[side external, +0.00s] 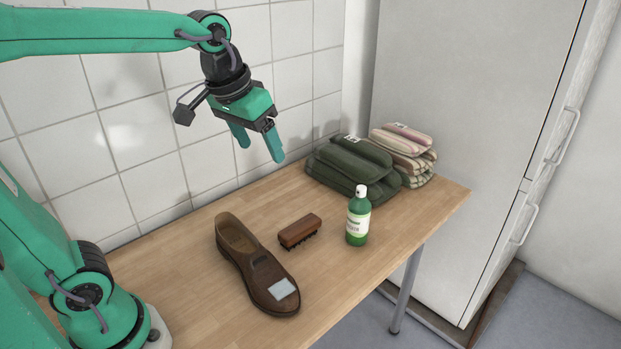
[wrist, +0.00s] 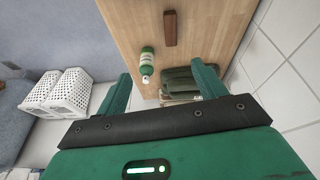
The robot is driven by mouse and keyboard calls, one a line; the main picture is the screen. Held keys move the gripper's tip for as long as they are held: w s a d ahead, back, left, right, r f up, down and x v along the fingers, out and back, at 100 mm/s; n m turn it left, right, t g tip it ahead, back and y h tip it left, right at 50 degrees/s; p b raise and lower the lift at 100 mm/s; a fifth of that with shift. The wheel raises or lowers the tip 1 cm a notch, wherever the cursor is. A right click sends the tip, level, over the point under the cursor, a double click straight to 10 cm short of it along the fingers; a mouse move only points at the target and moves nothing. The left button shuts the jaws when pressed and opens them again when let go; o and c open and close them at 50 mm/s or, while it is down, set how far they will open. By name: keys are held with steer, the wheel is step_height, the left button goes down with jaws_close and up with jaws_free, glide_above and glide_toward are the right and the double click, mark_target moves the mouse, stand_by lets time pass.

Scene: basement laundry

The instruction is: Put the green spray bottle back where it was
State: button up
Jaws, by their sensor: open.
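The green spray bottle (side external: 358,218) with a white cap and a pale label stands upright on the wooden table near its front right edge. It also shows in the wrist view (wrist: 147,62), between and beyond my fingers, nearer the left one. My gripper (side external: 259,150) is open and empty, well above the table and to the upper left of the bottle, apart from it. Both fingers also show in the wrist view (wrist: 162,88). No mark on the table shows an earlier place of the bottle.
A brown brush (side external: 300,231) lies left of the bottle. A brown shoe (side external: 256,262) lies further left. Folded dark green towels (side external: 352,166) and striped towels (side external: 405,150) are behind the bottle. White baskets (wrist: 58,92) stand on the floor. A tiled wall (side external: 150,150) bounds the table's back.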

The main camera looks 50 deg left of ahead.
steer(key=s+a+f+m+t, duration=0.1)
steer(key=s+f, duration=0.4)
steer(key=s, duration=0.5)
steer(key=shift+s+a+t, duration=0.35)
steer(key=shift+a+t, duration=0.05)
stand_by(0.6)
